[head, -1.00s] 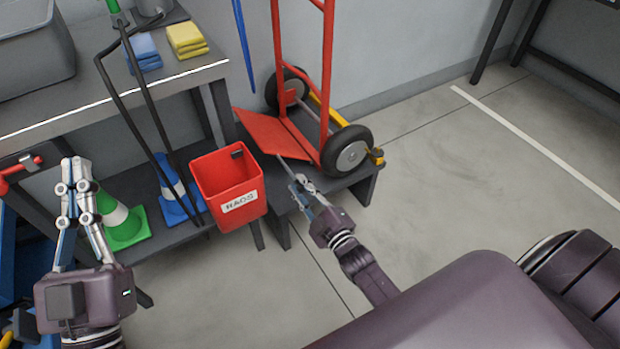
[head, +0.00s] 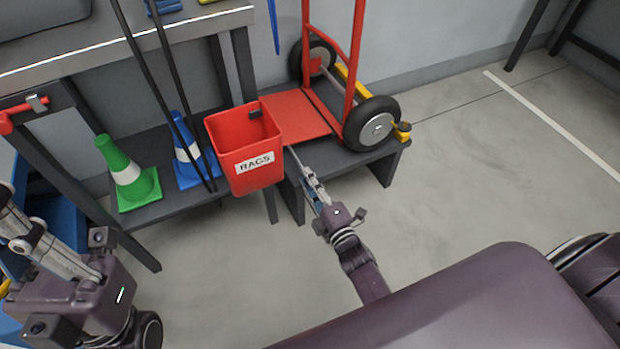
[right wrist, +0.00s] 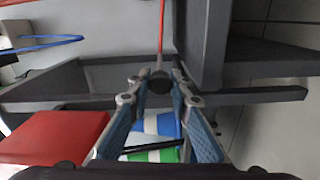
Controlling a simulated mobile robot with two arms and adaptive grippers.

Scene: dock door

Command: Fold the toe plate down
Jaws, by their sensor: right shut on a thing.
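The red hand truck (head: 353,75) stands on a low dark platform (head: 340,162). Its red toe plate (head: 297,115) looks flat, extending left from the truck's foot; the bin hides part of it. Whether the rod touches the plate is unclear. My left gripper (head: 22,225) is cut off at the left edge.
A red bin marked RAGS (head: 243,160) hangs close left of the right gripper and plate. Green (head: 125,172) and blue (head: 192,155) cones stand on a low shelf under the bench (head: 130,40). The floor to the right is clear.

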